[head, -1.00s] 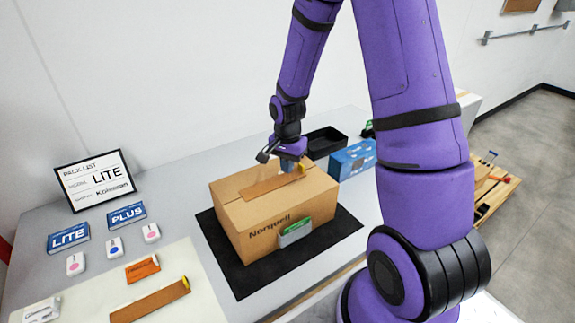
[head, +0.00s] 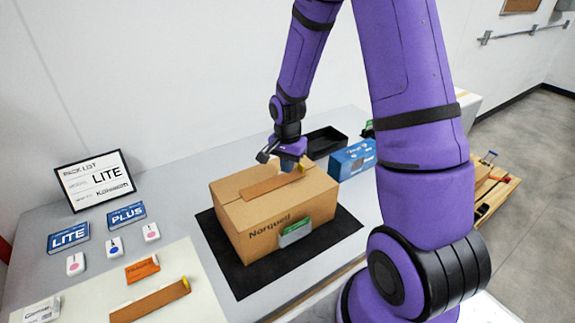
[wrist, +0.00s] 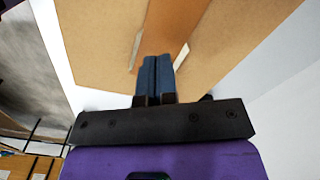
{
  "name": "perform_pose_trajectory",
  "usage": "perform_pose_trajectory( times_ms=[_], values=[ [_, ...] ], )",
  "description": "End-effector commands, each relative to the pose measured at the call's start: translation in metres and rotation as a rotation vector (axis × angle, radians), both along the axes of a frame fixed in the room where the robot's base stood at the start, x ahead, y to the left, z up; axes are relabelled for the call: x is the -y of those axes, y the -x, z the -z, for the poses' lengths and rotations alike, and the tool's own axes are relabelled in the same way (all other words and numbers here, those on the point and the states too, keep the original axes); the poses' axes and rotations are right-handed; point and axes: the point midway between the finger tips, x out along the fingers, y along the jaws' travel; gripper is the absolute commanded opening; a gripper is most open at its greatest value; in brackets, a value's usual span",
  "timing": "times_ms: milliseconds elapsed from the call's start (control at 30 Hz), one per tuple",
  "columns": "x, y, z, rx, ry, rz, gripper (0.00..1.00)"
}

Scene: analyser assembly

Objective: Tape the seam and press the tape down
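A closed cardboard box (head: 262,226) marked Norquell stands on a black mat (head: 238,278). A brown tape strip (head: 268,187) with a yellow end lies along the seam on its top. The strip also shows in the wrist view (wrist: 155,30). My gripper (head: 289,163) is over the far part of the box top, close to the strip. In the wrist view its two blue fingers (wrist: 156,72) are together over the strip, with nothing seen between them. I cannot tell whether the fingertips touch the tape. A second tape strip (head: 150,301) lies on the pale sheet at front left.
A green-and-white card (head: 295,232) is at the box's front face. A blue box (head: 353,160) and a black tray (head: 322,142) stand behind it. A pick list sign (head: 94,180), LITE and PLUS cards and several small tags are at left.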

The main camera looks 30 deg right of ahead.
Motion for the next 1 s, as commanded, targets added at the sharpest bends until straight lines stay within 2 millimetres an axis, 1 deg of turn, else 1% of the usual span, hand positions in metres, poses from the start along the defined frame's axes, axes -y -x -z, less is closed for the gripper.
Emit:
perform_pose_trajectory(
  times_ms=[1000],
  values=[
    [-0.0001,0.0000,0.0099,0.000,-0.001,0.000,0.00]
  ],
)
